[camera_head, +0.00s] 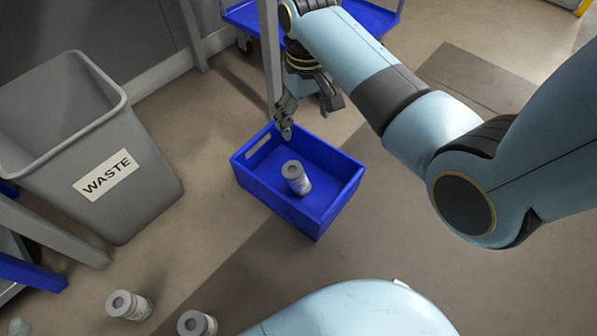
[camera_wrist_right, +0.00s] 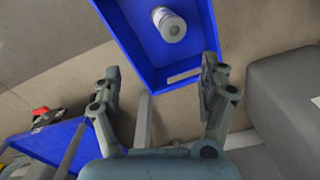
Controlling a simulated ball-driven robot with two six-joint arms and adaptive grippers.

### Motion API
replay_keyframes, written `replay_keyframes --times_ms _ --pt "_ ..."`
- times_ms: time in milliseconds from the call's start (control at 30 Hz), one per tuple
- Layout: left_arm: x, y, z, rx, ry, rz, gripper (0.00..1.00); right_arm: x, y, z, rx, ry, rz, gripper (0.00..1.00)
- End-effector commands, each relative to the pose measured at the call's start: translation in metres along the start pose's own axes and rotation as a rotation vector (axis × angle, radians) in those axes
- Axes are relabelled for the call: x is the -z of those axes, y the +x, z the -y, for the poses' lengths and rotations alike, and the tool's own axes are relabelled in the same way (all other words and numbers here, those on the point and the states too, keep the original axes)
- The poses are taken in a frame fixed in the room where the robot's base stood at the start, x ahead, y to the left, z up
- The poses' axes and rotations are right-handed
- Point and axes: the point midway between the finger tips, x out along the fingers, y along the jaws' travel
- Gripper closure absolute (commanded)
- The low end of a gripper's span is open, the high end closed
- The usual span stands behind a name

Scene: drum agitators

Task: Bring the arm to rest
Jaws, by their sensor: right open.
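My right gripper (camera_head: 310,118) is open and empty, above the far edge of a blue crate (camera_head: 343,195) on the floor. In the right wrist view the same gripper (camera_wrist_right: 161,65) shows its two fingers spread wide with nothing between them. The crate (camera_wrist_right: 128,38) lies beyond the fingertips there. A grey-white canister (camera_head: 296,178) sits inside the crate and looks upright; it also shows in the right wrist view (camera_wrist_right: 171,26), apart from the fingers. My right arm stretches from the right edge of the head view to the crate. My left gripper is out of view.
A grey waste bin (camera_head: 140,170) stands left of the crate. Canisters (camera_head: 128,304) (camera_head: 197,323) stand on the floor at lower left. Floor right of the crate is clear.

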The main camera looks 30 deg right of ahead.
Motion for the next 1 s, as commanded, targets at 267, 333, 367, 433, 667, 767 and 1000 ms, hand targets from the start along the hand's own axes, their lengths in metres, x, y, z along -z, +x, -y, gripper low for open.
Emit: replay_keyframes --times_ms 267,333,367,433,667,767,1000 --pt "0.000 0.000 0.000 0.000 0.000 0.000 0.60 0.000 -0.028 0.000 0.000 0.000 0.001 0.23" --pt "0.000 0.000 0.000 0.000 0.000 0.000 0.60 0.000 -0.029 0.000 0.000 0.000 0.001 0.23" --pt "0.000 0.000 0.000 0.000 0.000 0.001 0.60 0.000 -0.029 0.000 0.000 0.000 0.001 0.23" --pt "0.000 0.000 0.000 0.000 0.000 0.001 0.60 0.000 -0.029 0.000 0.000 0.000 0.001 0.23" --pt "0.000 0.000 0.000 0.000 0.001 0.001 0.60 0.000 -0.029 0.000 0.000 0.000 0.001 0.23" --pt "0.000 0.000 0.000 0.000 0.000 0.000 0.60 -0.002 -0.026 0.000 -0.001 0.000 -0.005 0.23" --pt "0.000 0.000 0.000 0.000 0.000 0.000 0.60 -0.040 0.021 -0.010 -0.028 -0.004 -0.253 0.23"
